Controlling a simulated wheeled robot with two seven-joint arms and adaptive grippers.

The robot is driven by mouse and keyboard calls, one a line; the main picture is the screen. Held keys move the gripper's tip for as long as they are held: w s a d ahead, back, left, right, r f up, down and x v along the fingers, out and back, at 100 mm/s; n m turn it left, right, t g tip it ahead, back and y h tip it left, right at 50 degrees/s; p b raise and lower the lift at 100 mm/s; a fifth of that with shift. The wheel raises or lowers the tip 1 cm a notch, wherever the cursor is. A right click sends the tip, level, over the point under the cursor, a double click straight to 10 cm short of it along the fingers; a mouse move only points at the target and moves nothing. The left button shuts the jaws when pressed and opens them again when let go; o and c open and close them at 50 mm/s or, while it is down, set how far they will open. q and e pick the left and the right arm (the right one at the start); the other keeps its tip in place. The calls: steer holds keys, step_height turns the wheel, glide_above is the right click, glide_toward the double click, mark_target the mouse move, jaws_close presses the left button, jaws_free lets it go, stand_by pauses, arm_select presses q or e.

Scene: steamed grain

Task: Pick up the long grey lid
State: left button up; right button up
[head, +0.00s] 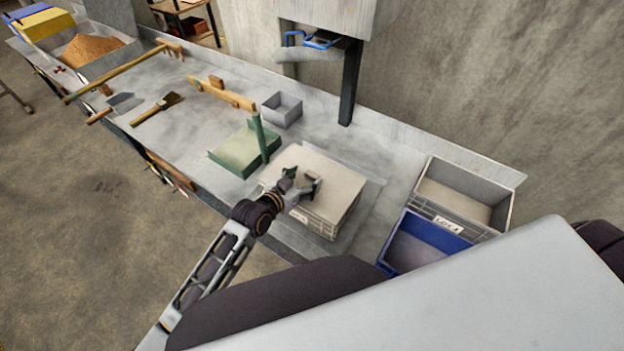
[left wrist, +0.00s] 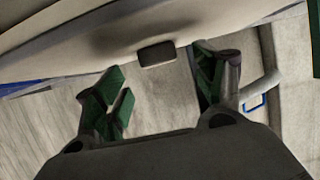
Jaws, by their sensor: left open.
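The long grey lid (head: 335,175) looks pale grey-beige and lies flat on top of a labelled crate (head: 318,222) on the bench. My left gripper (head: 303,177) is over the lid's left part, with its fingers apart. In the left wrist view the lid (left wrist: 120,30) fills the top of the picture. A small dark handle (left wrist: 157,54) on it shows between and beyond the open green-padded fingers (left wrist: 160,88). Nothing is held, and I cannot tell whether a finger touches the lid. My right gripper is not in view.
A green block (head: 235,152) with an upright green post (head: 260,140) stands close left of the crate. A small grey bin (head: 282,109) is behind. A blue bin (head: 400,245) and a grey bin (head: 490,212) stand to the right. Wooden tools (head: 125,70) lie farther left.

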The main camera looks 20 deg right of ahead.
mark_target(312, 178)
arm_select(q)
steer(key=shift+x, duration=1.45)
steer(key=c, duration=1.4)
